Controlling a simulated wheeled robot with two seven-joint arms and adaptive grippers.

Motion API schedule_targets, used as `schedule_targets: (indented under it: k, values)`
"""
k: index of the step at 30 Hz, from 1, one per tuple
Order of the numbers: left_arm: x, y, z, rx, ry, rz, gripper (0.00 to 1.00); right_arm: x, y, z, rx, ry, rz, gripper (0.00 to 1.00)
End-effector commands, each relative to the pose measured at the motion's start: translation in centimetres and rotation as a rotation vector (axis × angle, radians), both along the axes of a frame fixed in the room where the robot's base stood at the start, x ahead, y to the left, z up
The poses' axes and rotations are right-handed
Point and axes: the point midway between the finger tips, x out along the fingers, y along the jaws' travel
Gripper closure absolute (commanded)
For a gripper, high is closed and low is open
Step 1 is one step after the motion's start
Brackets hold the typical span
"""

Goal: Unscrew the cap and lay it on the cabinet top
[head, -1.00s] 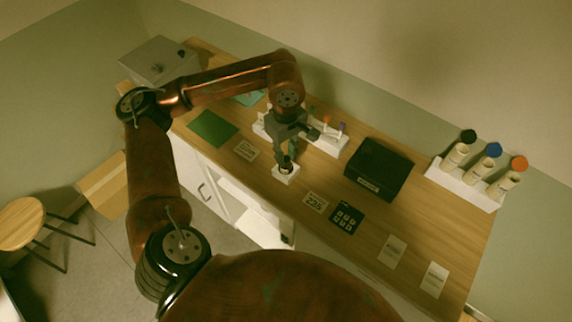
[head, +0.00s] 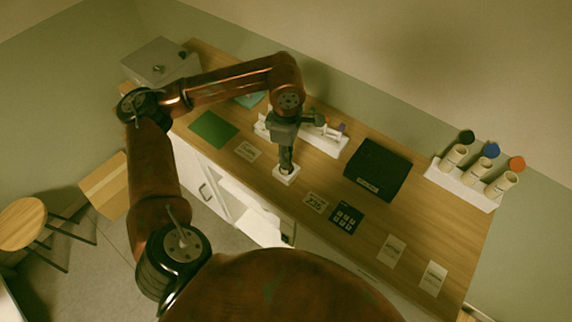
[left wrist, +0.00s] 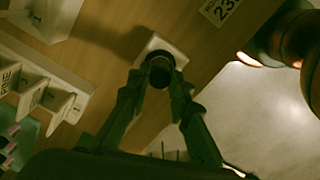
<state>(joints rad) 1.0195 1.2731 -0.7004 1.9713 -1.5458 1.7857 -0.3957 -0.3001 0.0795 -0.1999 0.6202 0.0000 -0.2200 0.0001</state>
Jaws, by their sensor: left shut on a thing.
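A small white square holder (head: 287,178) stands near the front edge of the wooden cabinet top. My left gripper (head: 286,166) points straight down above it. In the left wrist view, the gripper (left wrist: 159,76) is shut on a dark round cap (left wrist: 158,68), one finger on each side. The white holder (left wrist: 151,45) shows right behind the cap. The bottle beneath the cap is hidden, so I cannot tell whether the cap is still on it. My right gripper is not in view.
A white rack (head: 334,143) with small bottles stands behind the gripper. To the right are a black box (head: 378,168), a dark keypad card (head: 346,217), a number card (head: 315,202) and a white rack (head: 463,186) with tubes and coloured discs. A green mat (head: 213,130) lies left.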

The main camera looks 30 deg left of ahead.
Motion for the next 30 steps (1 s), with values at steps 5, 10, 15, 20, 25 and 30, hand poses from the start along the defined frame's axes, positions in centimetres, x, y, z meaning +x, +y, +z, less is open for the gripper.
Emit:
schedule_targets:
  k: [5,10,15,20,25,30]
  values:
    - [0.0,0.0,0.1,0.0,0.001,0.258,1.0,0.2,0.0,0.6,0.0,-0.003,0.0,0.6]
    - [0.0,0.0,0.1,0.001,0.001,0.508,1.0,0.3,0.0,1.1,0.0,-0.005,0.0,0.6]
    - [0.0,0.0,0.2,0.0,0.0,0.757,1.0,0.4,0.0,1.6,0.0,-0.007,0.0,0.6]
    - [0.0,0.0,0.1,0.0,0.0,0.928,1.0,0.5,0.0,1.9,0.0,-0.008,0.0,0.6]
    - [0.0,0.0,0.0,0.0,0.0,0.97,1.0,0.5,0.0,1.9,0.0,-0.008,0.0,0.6]
    - [0.0,0.0,0.0,0.0,0.0,0.968,0.79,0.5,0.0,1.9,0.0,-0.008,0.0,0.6]
